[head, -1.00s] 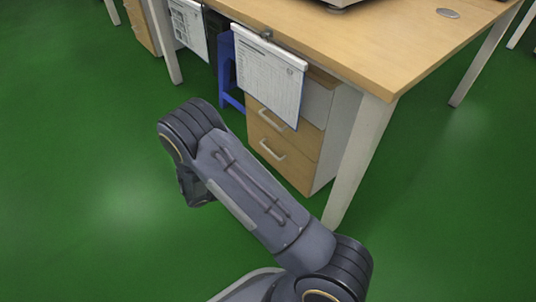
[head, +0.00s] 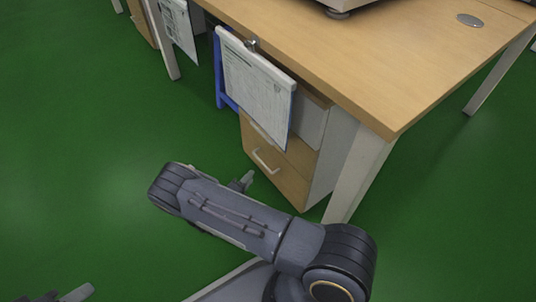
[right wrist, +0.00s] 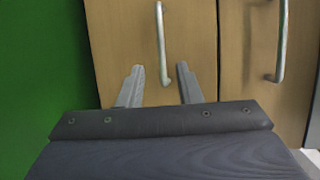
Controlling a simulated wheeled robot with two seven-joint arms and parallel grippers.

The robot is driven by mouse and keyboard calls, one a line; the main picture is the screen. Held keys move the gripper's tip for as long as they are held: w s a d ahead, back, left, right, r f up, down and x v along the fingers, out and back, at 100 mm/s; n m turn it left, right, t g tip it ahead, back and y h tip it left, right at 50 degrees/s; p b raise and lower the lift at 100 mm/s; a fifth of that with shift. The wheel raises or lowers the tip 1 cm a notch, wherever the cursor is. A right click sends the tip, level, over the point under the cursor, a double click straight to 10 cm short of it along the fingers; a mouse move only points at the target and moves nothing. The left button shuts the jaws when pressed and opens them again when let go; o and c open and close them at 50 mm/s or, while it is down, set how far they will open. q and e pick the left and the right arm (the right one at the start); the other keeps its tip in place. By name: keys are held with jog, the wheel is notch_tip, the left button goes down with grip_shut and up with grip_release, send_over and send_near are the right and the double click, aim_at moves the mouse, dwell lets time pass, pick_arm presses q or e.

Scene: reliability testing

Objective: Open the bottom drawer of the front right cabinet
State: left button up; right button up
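The wooden-fronted cabinet (head: 318,180) stands under the desk's near corner. Its bottom drawer (head: 284,178) looks shut and has a pale bar handle (head: 264,162). My right gripper (head: 246,181) is left of the drawer front, mostly hidden behind my forearm. In the right wrist view my right gripper (right wrist: 159,85) is open and empty. The bottom drawer's handle (right wrist: 161,45) is ahead, in line with the gap between the fingers and apart from them. The upper drawer's handle (right wrist: 281,42) is to the right. Part of my left gripper (head: 62,295) shows at the bottom left edge.
The desk (head: 350,75) overhangs the cabinet, with a white leg (head: 358,178) at its corner. A clipboard with paper (head: 256,88) hangs from the edge in front of the upper drawers. A blue stool (head: 219,75) stands behind it. The green floor at left is clear.

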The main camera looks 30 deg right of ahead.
jog(key=b+x, duration=0.2)
jog(key=x, duration=0.6)
jog(key=shift+w+d+b, duration=0.2)
jog(key=shift+d+b, duration=0.1)
jog(key=shift+b, duration=0.1)
grip_shut()
